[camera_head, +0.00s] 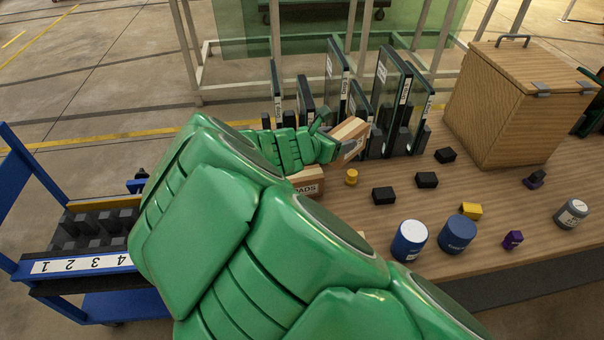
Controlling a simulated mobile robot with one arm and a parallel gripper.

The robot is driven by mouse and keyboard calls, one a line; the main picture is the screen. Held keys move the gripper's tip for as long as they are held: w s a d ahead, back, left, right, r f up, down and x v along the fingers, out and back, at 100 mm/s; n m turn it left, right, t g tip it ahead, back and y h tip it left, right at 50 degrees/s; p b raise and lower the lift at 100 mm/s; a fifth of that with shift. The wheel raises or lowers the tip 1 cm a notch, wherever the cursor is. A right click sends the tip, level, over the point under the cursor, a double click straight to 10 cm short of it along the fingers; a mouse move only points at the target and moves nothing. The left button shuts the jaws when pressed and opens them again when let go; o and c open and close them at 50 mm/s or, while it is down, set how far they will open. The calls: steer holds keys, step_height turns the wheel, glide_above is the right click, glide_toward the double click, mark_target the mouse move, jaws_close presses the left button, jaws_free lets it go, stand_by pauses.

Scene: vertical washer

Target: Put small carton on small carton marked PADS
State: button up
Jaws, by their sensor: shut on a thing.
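My gripper (328,146) is at the end of my green arm, near the middle of the view, and is shut on a small tan carton (349,132). The held carton is tilted, with a pale label on its near side. The small carton marked PADS (307,186) stands on the wooden table, below and left of the held carton in the picture. My arm hides much of the PADS carton. I cannot tell whether the two cartons touch.
Upright dark panels (393,95) stand behind the gripper. A large wooden box (510,105) is at the back right. Black blocks (384,196), a yellow cylinder (351,177) and blue tins (457,234) lie on the table (400,175). A blue cart (80,280) stands at left.

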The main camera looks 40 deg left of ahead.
steer(key=n+y, duration=0.1)
steer(key=y, duration=0.1)
glide_above(293, 182)
steer(key=shift+f, duration=3.5)
steer(key=o, duration=1.2)
steer(key=shift+v, duration=2.15)
steer(key=shift+w, duration=0.1)
